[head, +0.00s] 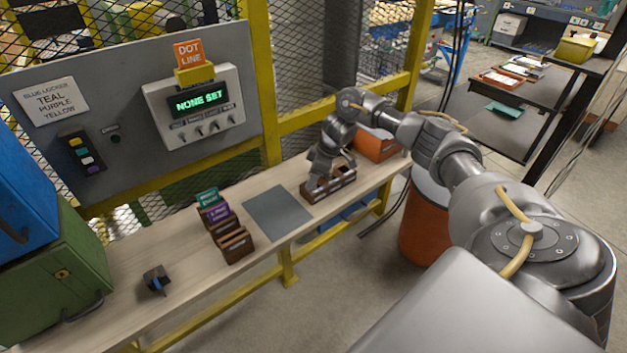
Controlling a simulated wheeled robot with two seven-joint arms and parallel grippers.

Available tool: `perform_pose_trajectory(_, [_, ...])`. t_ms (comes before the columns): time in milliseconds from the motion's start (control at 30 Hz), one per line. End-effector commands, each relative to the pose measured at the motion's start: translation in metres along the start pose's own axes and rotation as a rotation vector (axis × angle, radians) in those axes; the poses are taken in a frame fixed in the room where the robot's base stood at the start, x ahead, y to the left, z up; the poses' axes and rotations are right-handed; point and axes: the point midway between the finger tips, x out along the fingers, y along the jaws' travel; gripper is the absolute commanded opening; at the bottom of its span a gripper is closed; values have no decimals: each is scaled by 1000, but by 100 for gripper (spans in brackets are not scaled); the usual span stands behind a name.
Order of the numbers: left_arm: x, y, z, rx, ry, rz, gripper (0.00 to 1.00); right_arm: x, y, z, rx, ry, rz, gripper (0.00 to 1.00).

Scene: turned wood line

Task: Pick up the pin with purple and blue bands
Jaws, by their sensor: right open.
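My right gripper (319,182) reaches in from the right and points down over a small brown wooden rack (345,187) on the bench. Its jaws are open and seem to be at or just above the rack's compartments. I cannot tell whether they touch anything there. The gripper covers part of the rack. I cannot make out a pin with purple and blue bands; whatever stands in the rack is too small or hidden. My left gripper is not in view.
The bench (190,318) also holds a grey mat (278,212), small brown boxes (235,245) with green and purple labels, a dark block with blue (156,280), and an orange bin (376,145). Green and blue cases stand at left. A panel (200,108) reads "NONE SET".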

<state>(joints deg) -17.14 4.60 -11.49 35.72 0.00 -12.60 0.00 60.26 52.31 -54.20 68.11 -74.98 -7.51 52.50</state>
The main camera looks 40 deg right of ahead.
Motion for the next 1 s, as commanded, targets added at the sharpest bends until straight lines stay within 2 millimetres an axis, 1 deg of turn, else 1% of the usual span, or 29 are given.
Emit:
perform_pose_trajectory(33, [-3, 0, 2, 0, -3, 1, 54, 4, 0, 0, 0, -1, -1, 45])
perform_pose_trajectory(133, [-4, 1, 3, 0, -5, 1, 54, 11, 0, 0, -1, 0, 1, 45])
perform_pose_trajectory(333, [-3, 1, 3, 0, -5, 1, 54, 12, 0, 0, -1, 0, 2, 45])
perform_pose_trajectory(367, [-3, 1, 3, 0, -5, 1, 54, 12, 0, 0, -1, 0, 2, 44])
perform_pose_trajectory(700, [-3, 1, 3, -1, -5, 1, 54, 12, 0, 0, -1, 0, 1, 0])
perform_pose_trajectory(1000, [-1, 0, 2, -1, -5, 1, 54, 10, 0, 0, -1, 1, 2, 0])
